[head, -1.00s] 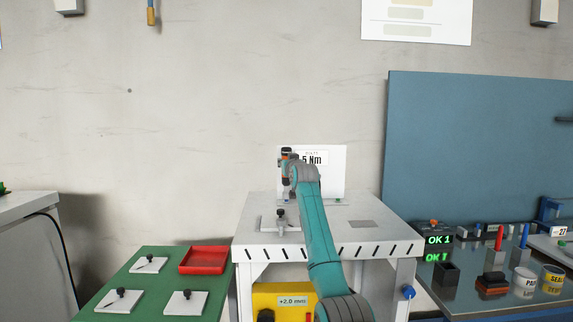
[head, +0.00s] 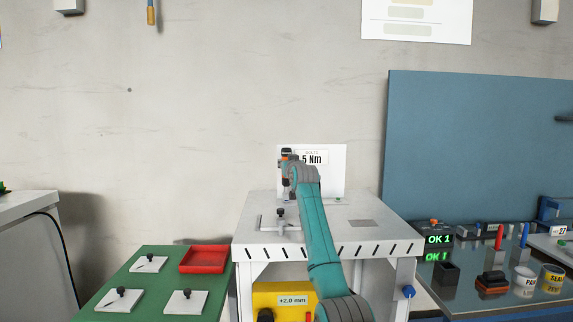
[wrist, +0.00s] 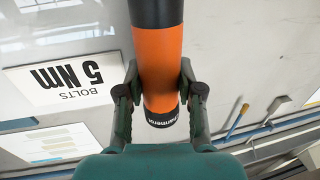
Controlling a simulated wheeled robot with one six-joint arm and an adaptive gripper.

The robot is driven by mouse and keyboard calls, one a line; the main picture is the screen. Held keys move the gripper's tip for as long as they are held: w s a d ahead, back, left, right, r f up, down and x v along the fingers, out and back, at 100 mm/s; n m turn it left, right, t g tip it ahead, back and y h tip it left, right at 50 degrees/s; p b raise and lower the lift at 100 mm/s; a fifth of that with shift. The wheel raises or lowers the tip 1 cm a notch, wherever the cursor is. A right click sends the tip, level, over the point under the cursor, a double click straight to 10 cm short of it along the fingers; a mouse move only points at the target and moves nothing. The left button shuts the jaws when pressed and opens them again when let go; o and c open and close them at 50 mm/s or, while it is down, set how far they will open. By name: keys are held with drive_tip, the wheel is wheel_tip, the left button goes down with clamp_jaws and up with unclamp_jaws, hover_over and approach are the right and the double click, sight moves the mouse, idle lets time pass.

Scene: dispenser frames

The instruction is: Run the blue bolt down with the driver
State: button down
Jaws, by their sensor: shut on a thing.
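My gripper (wrist: 159,88) is shut on the orange and black driver (wrist: 160,62), with a finger on either side of its orange body. In the head view the driver (head: 287,156) is upright above the back of the white work table (head: 375,208), in front of a white "5 Nm" sign (head: 330,160). A clamp with a black knob (head: 281,213) stands on a plate on this table, just in front of the driver. I cannot make out the blue bolt in either view. The driver's lower end is partly hidden or too small to read.
A green table (head: 155,268) at the left holds several white plates with black knobs and a red tray (head: 204,259). At the right, a bench holds a display reading "OK 1" (head: 439,240), a black cup (head: 447,274) and labelled tubs (head: 524,283).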

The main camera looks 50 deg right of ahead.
sight(287, 153)
drive_tip(key=shift+f, duration=0.9)
idle(2.0)
drive_tip(key=shift+r, duration=2.75)
